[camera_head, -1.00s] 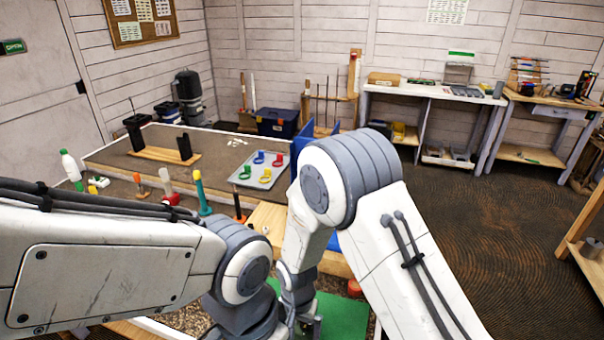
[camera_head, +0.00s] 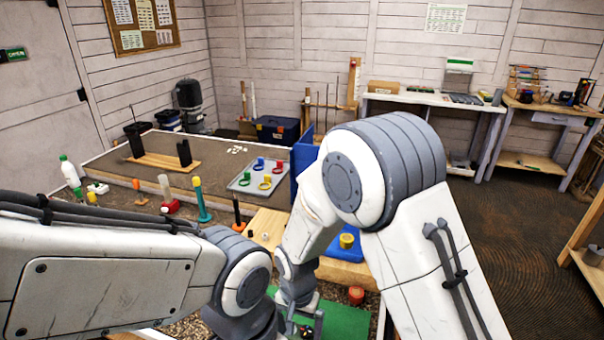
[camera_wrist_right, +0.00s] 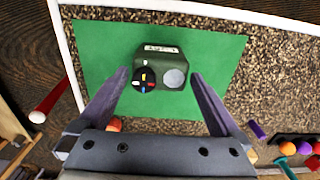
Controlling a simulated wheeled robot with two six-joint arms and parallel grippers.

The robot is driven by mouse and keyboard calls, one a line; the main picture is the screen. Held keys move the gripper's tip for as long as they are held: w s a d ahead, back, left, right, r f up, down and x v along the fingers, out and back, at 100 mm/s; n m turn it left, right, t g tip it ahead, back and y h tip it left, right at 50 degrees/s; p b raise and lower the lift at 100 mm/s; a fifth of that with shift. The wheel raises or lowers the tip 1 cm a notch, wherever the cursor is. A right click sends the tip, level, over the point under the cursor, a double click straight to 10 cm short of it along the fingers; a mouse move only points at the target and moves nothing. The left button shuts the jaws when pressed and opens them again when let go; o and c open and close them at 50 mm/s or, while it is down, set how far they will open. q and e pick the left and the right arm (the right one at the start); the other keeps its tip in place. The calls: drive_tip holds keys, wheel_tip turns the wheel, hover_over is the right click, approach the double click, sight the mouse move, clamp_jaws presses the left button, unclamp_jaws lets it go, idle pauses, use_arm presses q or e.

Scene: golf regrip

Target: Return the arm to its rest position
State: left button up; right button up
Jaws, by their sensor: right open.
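My right arm comes in from the right in the head view and bends down at the centre. Its gripper (camera_wrist_right: 160,73) is open in the right wrist view, with nothing between the fingers. Beyond the fingers, a dark green device (camera_wrist_right: 160,52) with a black dial and a pale round spot sits on a green mat (camera_wrist_right: 215,55). The mat also shows in the head view (camera_head: 345,321), partly hidden by my arms. My left arm crosses the lower left of the head view; its gripper is not in view.
A grey tray (camera_head: 240,186) with coloured clamps lies left of a blue upright panel (camera_head: 302,158). A yellow object (camera_head: 346,241) sits by my right forearm. Bottles and upright tools, including a teal one (camera_head: 201,200), stand on the left. Floor (camera_head: 500,260) is open at right.

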wheel_tip(320, 180, down, 7)
drive_tip(key=shift+r+p, duration=0.15)
drive_tip(key=shift+p, duration=0.45)
drive_tip(key=shift+w+r, duration=0.1)
drive_tip(key=shift+r, duration=0.25)
wheel_tip(320, 180, up, 4)
drive_tip(key=shift+f+b, duration=0.25)
drive_tip(key=shift+b, duration=0.5)
drive_tip(key=shift+s+d+r, duration=0.2)
drive_tip(key=shift+s+r, duration=0.1)
drive_tip(key=shift+s, duration=0.2)
